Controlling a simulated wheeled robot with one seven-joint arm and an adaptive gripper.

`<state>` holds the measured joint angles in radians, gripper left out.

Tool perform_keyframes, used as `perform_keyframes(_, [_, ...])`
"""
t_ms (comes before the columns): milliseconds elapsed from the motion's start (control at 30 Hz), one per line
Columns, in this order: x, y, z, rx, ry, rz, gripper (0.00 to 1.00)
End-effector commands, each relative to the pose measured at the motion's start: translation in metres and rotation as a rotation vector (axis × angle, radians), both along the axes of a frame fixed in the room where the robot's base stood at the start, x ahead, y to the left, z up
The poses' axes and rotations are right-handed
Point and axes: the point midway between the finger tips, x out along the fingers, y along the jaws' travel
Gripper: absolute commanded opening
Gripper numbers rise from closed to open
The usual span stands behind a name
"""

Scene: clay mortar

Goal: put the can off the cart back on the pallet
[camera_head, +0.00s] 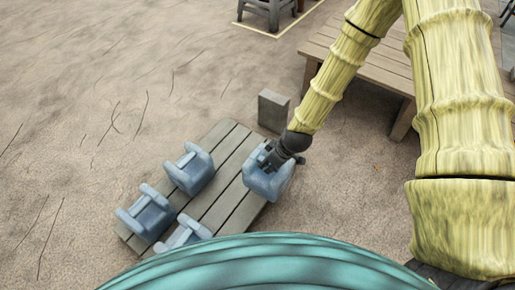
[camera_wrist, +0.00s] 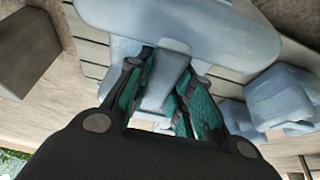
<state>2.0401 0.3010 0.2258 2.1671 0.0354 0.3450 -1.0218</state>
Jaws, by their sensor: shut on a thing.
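My gripper (camera_head: 270,158) is shut on a blue-grey can (camera_head: 266,184) at the right edge of the slatted grey pallet (camera_head: 232,153). In the wrist view, the teal-padded fingers (camera_wrist: 166,80) close around the can's handle bar, and the can's broad pale body (camera_wrist: 180,22) fills the top. I cannot tell whether the can rests on the pallet or hangs just above it. Other similar cans stand on the pallet: one at the back left (camera_head: 190,170), one at the left corner (camera_head: 147,215), and one at the front (camera_head: 183,235), partly hidden by my teal body.
A grey upright block (camera_head: 273,109) stands on the ground just behind the pallet. A plank-topped wooden table or cart (camera_head: 385,70) is at upper right, behind my arm. A dark stool (camera_head: 268,10) stands at the top. Bare sandy ground lies open to the left.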

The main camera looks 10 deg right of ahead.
Motion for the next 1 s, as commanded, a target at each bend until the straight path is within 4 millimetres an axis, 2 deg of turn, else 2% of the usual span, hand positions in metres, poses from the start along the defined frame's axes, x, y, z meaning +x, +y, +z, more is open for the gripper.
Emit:
perform_keyframes(100, [0.024,-0.002,-0.005,0.0,-0.005,-0.002,0.0])
perform_keyframes(600, [0.109,-0.009,-0.013,0.0,-0.004,0.0,0.0])
perform_keyframes(800, [0.128,-0.01,-0.012,0.001,-0.002,0.0,0.0])
perform_keyframes(1000, [0.131,-0.01,-0.015,0.001,-0.002,0.0,0.0])
